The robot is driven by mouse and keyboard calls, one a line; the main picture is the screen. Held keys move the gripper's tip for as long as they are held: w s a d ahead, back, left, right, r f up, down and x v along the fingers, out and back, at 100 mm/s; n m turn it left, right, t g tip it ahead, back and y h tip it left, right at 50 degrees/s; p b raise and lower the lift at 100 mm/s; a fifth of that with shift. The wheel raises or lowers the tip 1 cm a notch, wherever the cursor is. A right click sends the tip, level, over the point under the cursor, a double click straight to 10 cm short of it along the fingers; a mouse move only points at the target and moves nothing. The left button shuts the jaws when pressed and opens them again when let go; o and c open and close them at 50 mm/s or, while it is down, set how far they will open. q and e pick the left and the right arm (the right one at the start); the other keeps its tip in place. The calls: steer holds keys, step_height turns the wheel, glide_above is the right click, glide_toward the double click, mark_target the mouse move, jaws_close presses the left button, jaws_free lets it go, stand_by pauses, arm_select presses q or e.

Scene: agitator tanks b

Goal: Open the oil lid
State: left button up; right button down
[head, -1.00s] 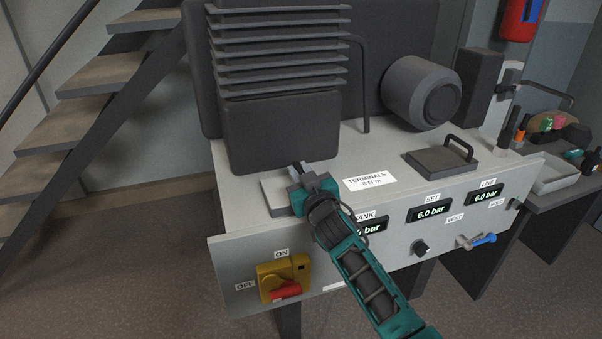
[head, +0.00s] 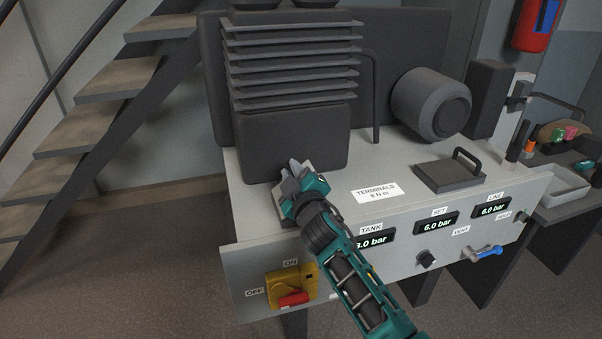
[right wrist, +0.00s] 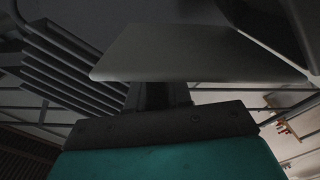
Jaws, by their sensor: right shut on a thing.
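The oil lid seems to be the light grey plate (right wrist: 200,52) that fills the upper middle of the right wrist view, close in front of my right gripper. In the head view my right gripper (head: 292,175) is at the front left of the grey machine top, just before the dark finned block. It is shut on the lid, probably by a short dark grip (right wrist: 155,95). The gripper and wrist hide most of the lid in the head view, so its exact tilt cannot be told. My left gripper is not in view.
The dark finned block (head: 290,140) stands close behind the gripper. A dark cover with a handle (head: 447,177) lies to the right, past the terminals label (head: 376,192). The yellow and red switch (head: 292,287) is on the front panel below. The machine top between is clear.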

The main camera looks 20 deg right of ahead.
steer(key=a+n, duration=0.1)
steer(key=r+n, duration=0.1)
steer(key=shift+a+r+n, duration=0.2)
steer(key=shift+a+n, duration=0.2)
arm_select(q)
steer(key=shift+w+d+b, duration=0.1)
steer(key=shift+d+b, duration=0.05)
steer(key=shift+b, duration=0.25)
arm_select(e)
steer(key=a+f+n, duration=0.1)
steer(key=a+n, duration=0.7)
steer(key=n, duration=0.2)
steer(key=shift+s+a+f+n, duration=0.15)
steer(key=shift+a+f+n, duration=0.05)
steer(key=shift+f+n, duration=0.15)
steer(key=c, duration=1.2)
jaws_free()
steer(key=shift+a, duration=0.1)
steer(key=shift+c, duration=0.2)
steer(key=shift+o, duration=0.6)
steer(key=shift+f, duration=0.2)
